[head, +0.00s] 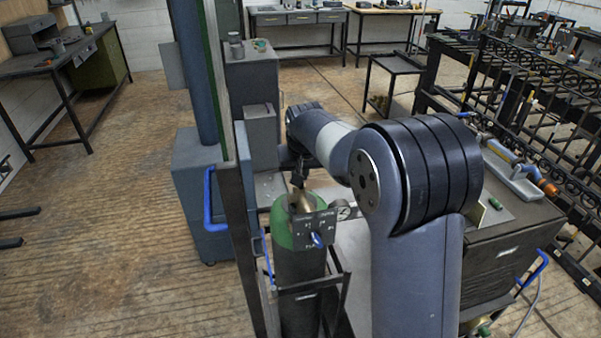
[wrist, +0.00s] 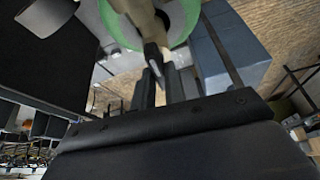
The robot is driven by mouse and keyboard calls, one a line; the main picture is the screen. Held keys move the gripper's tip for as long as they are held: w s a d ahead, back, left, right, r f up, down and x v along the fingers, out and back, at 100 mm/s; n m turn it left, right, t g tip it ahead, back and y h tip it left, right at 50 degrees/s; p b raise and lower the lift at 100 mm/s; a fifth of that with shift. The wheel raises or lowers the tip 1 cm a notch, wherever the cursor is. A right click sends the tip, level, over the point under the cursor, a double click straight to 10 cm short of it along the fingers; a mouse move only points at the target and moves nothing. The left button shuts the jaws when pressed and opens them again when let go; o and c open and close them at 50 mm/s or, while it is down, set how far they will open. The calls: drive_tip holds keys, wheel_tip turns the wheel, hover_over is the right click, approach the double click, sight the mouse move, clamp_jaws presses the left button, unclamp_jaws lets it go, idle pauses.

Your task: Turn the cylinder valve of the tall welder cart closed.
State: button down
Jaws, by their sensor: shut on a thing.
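A dark cylinder with a bright green shoulder (head: 283,235) stands upright in a dark frame of the welder cart (head: 340,290), left of my arm in the head view. Its brass valve (head: 301,206) is on top, partly hidden by a dark plate with writing. My gripper (head: 297,178) is over the valve, reaching from behind it. In the wrist view my gripper (wrist: 161,84) has its two dark fingers on either side of a small grey-and-dark valve handle (wrist: 154,56), shut on it. The green shoulder (wrist: 186,28) shows behind it. The handle's exact angle is hard to tell.
A tall dark post (head: 236,200) stands close left of the cylinder. A blue-grey cabinet (head: 195,185) with a blue handle is beyond it. A dark box bench (head: 520,240) and an ornate metal gate (head: 520,95) are at the right. Open wooden floor (head: 110,220) lies left.

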drive_tip(key=m+h, duration=0.1)
drive_tip(key=m, duration=0.3)
drive_tip(key=shift+a+m+h, duration=0.15)
drive_tip(key=shift+m+h, duration=0.15)
drive_tip(key=shift+h, duration=0.1)
drive_tip(key=m, duration=0.2)
drive_tip(key=m+g+h, duration=0.1)
drive_tip(key=m, duration=0.1)
drive_tip(key=shift+w+a+m+h, duration=0.1)
drive_tip(key=shift+a+m+h, duration=0.05)
drive_tip(key=shift+m+h, duration=0.15)
drive_tip(key=m+g+h+p, duration=0.1)
drive_tip(key=m, duration=0.3)
drive_tip(key=shift+w+m+g+p, duration=0.15)
drive_tip(key=shift+m+g+p, duration=0.5)
drive_tip(key=shift+m, duration=1.05)
drive_tip(key=shift+g, duration=0.25)
drive_tip(key=c, duration=1.5)
unclamp_jaws()
drive_tip(key=shift+o, duration=0.2)
wheel_tip(320, 180, up, 10)
drive_tip(key=shift+b, duration=0.45)
